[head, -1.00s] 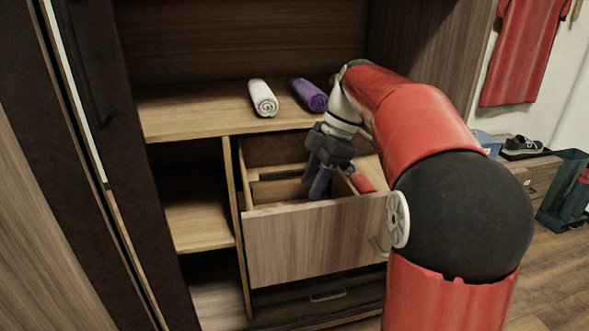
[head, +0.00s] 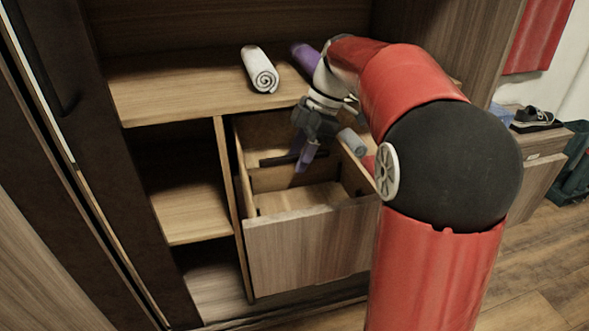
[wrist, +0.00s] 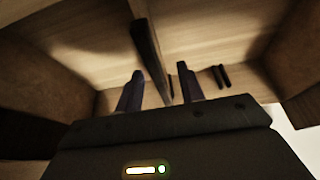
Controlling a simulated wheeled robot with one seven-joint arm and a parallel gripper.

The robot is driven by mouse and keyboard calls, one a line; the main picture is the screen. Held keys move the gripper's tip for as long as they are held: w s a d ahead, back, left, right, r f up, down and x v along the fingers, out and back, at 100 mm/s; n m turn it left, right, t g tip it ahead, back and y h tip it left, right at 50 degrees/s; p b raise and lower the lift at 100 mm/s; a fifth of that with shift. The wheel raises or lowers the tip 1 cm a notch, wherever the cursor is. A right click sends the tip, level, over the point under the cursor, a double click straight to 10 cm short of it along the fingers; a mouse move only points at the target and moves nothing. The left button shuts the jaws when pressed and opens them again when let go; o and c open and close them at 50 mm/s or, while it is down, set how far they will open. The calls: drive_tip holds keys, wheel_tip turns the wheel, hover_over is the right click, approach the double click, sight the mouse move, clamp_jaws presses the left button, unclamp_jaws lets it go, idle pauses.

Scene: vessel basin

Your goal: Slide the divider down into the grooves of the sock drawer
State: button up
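The sock drawer (head: 310,243) is pulled open, its wooden front facing me. A wooden divider board (head: 275,180) stands crosswise inside it. A dark strip (head: 279,161) shows along the board's top; I cannot tell how deep the board sits in the grooves. My gripper (head: 300,168) points down into the drawer, close to the strip's right end. In the wrist view, the fingers (wrist: 160,92) are spread, with a dark bar (wrist: 150,55) running between them and gaps on both sides.
A white roll (head: 260,69) and a purple roll (head: 304,57) lie on the shelf above. A grey roll (head: 352,142) and a red item (head: 369,164) lie at the drawer's right side. Open cubbies (head: 190,205) stand left of the drawer.

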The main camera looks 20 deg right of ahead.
sight(295, 187)
drive_tip(key=x, duration=0.4)
drive_tip(key=shift+d+f, duration=0.1)
drive_tip(key=shift+d, duration=0.05)
clamp_jaws()
